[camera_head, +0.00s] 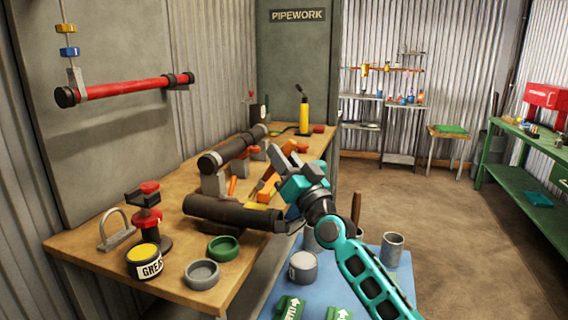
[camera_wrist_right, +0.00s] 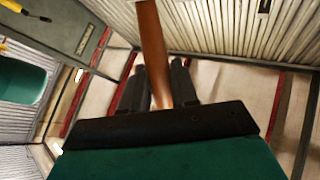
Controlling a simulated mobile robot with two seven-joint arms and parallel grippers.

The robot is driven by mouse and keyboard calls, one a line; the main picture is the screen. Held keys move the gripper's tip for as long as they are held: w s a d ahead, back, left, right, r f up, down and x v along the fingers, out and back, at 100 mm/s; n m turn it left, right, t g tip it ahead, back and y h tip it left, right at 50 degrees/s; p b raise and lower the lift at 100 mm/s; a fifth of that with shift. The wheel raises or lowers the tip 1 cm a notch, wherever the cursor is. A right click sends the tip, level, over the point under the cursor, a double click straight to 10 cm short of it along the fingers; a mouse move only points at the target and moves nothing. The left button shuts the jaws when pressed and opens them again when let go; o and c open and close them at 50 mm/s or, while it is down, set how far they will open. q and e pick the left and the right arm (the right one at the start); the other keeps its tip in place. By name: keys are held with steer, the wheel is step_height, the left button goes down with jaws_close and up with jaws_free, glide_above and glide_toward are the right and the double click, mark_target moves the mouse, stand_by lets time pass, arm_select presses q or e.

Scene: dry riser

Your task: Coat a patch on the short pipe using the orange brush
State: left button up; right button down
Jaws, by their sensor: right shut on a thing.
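My right gripper (camera_head: 288,160) is above the wooden bench's right edge, near the dark pipes. In the right wrist view its two dark fingers (camera_wrist_right: 160,88) are shut on the orange-brown handle of the orange brush (camera_wrist_right: 152,40). The bristles are hidden in that view. One dark pipe (camera_head: 235,147) rests raised on a stand, left of the gripper. Another dark pipe (camera_head: 225,210) lies lower, in front of it. I cannot tell which is the short pipe, nor whether the brush touches either one. My left gripper is out of view.
A blue surface (camera_head: 335,276) with cans stands at front right. Open floor lies right.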

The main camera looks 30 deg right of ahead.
step_height(320, 180, up, 4)
steer(key=p, duration=0.2)
steer(key=shift+f+p, duration=0.15)
steer(key=shift+p, duration=0.2)
steer(key=shift+r+p, duration=0.55)
steer(key=shift+r, duration=0.05)
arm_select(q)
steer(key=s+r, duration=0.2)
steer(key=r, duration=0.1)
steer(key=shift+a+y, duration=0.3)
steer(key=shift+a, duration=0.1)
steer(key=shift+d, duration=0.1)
arm_select(e)
steer(key=shift+f, duration=0.1)
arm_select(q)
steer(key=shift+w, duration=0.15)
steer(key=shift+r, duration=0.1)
